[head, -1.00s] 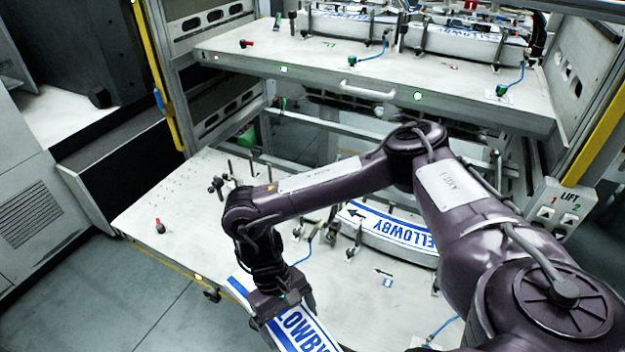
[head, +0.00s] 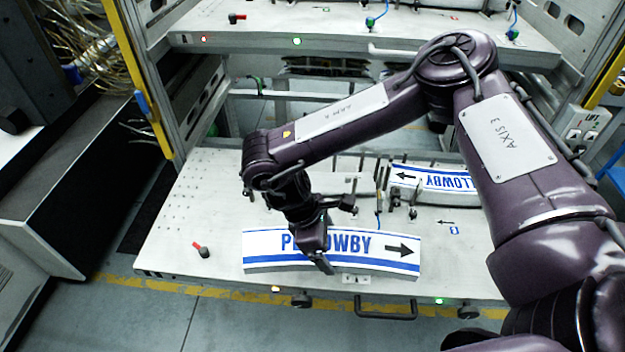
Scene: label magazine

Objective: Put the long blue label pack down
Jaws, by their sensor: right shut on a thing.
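The long blue label pack (head: 375,250), white with blue stripes, blue lettering and a black arrow, lies level over the front part of the lower shelf (head: 190,225). My right gripper (head: 322,262) is shut on it near its middle, from above. The gripper hides some letters. I cannot tell whether the pack touches the shelf or is slightly above it. A second blue and white pack (head: 440,180) sits farther back on the same shelf between metal posts, its lettering upside down. My left gripper is not in view.
A red-tipped peg (head: 202,250) stands at the shelf's left front. A black handle (head: 385,310) and lit buttons line the front edge. The upper shelf (head: 330,25) is above and behind.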

